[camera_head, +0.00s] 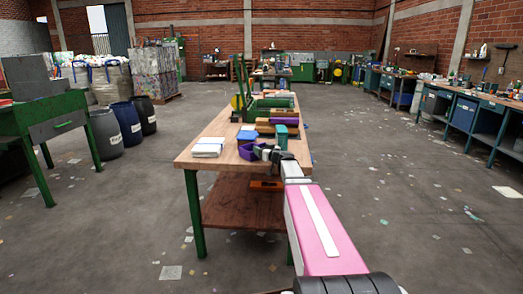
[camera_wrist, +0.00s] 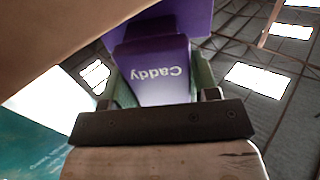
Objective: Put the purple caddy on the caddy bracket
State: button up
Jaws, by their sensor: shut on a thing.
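The purple caddy (camera_head: 246,151) is at the near end of the wooden workbench in the head view. In the wrist view the caddy (camera_wrist: 160,70) fills the space between my fingers, with its "Caddy" lettering upside down. My gripper (camera_head: 262,152) is shut on it, and it also shows in the wrist view (camera_wrist: 155,85) with a finger on each side. I cannot tell whether the caddy touches the bench top. I cannot make out the caddy bracket for certain in either view.
The workbench (camera_head: 190,161) carries a white stack (camera_head: 208,147), a blue item (camera_head: 247,135) and a teal box (camera_head: 281,136) close to the caddy. Green equipment (camera_head: 270,104) stands further back. An orange item (camera_head: 267,185) lies on the lower shelf. Floor beside the bench is open.

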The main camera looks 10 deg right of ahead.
jog(key=shift+f, duration=0.1)
jog(key=o, duration=1)
jog(key=shift+c, duration=0.2)
